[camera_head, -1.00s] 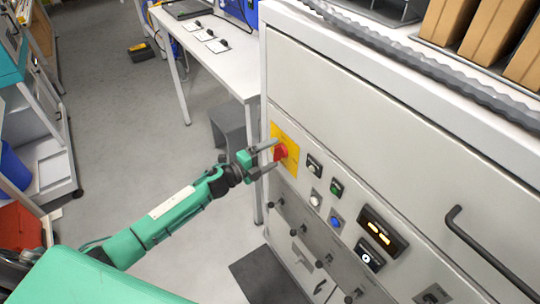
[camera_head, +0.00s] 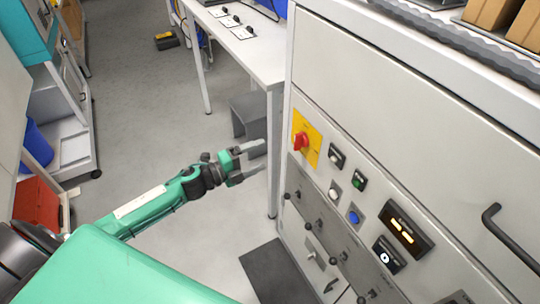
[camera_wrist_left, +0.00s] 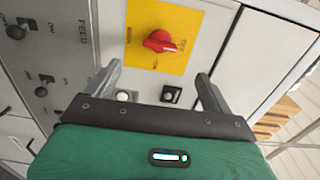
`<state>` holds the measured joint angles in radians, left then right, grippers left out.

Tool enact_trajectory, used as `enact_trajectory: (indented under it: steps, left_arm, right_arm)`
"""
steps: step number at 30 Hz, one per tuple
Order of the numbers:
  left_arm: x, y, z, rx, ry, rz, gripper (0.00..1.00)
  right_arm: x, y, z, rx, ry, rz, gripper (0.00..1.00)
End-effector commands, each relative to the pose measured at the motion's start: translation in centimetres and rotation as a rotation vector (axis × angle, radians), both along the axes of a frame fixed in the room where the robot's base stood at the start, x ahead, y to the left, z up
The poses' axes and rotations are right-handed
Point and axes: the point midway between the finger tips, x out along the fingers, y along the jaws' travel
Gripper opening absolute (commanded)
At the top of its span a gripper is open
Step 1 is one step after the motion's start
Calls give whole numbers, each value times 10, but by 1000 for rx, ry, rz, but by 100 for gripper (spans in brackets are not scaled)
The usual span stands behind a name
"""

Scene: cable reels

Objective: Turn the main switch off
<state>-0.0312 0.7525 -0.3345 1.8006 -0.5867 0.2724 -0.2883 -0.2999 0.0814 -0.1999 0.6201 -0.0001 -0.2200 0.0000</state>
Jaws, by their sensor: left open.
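The main switch is a red rotary knob (camera_head: 300,142) on a yellow plate (camera_head: 313,150), at the left end of the grey machine's front panel. In the left wrist view the red knob (camera_wrist_left: 159,41) sits ahead of the fingers on the yellow plate (camera_wrist_left: 188,20), with small lettering too blurred to read surely. My left gripper (camera_head: 263,163) is open and empty, to the left of the knob and apart from it. Its two fingers (camera_wrist_left: 157,82) also show in the left wrist view, with the knob beyond the gap between them. My right gripper is not in view.
Several buttons, including a green one (camera_head: 359,182) and a blue one (camera_head: 353,217), and a lit display (camera_head: 405,229) lie right of the switch. Black knobs line the lower panel. A white table (camera_head: 245,50) stands behind; a black handle (camera_head: 505,240) is at right.

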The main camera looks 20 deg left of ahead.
Motion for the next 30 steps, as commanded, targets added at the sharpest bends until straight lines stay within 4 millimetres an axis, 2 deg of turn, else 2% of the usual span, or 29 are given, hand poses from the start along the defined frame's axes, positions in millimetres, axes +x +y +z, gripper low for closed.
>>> enact_trajectory:
  steps: [4,9,25,28,30]
  left_arm:
    - [-12,9,-2,-1,2,1,85]
    - [-17,13,0,0,0,0,85]
    - [-17,14,-1,-2,3,2,85]
    - [-14,21,-16,-24,38,36,85]
    - [-10,32,-42,-60,98,91,85]
  right_arm:
    - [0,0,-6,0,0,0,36]
    - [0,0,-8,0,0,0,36]
    - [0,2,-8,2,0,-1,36]
    - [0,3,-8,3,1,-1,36]
    - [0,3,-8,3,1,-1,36]
